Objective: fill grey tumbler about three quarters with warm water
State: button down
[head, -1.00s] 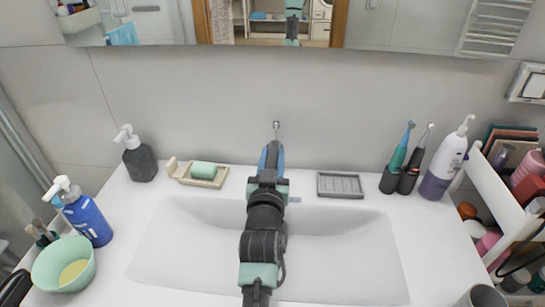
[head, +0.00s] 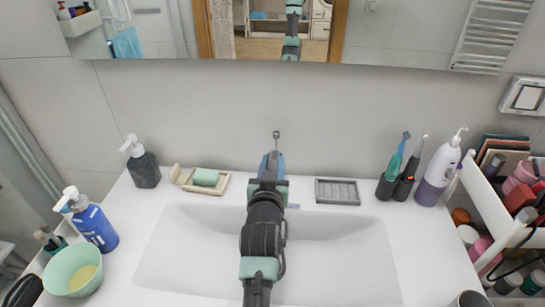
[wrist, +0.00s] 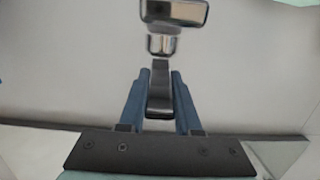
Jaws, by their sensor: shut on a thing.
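A grey tumbler (head: 472,299) stands at the bottom right of the head view, cut off by the picture's edge, so I cannot see whether it holds water. My gripper (wrist: 160,76) is at the tap behind the basin, with its two blue fingers shut on the tap's dark lever (wrist: 160,100). The chrome tap (wrist: 162,45) rises just beyond the fingertips in the wrist view. In the head view my arm hides most of the tap, and only its thin top part (head: 276,135) shows. No running water is visible.
The white basin (head: 345,265) lies under my arm. A soap dish (head: 222,186) and a grey tray (head: 338,192) flank the tap. Toothbrushes (head: 397,165) and a purple-white bottle (head: 438,170) stand right. Dispensers (head: 145,168) and a mint bowl (head: 60,285) stand left.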

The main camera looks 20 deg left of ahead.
dwell(0.4)
jog(key=c, duration=0.6)
grip_release()
jog(key=b+v, duration=0.1)
jog(key=v, duration=1.2)
jog(key=shift+r, duration=0.3)
jog(key=shift+w, duration=0.1)
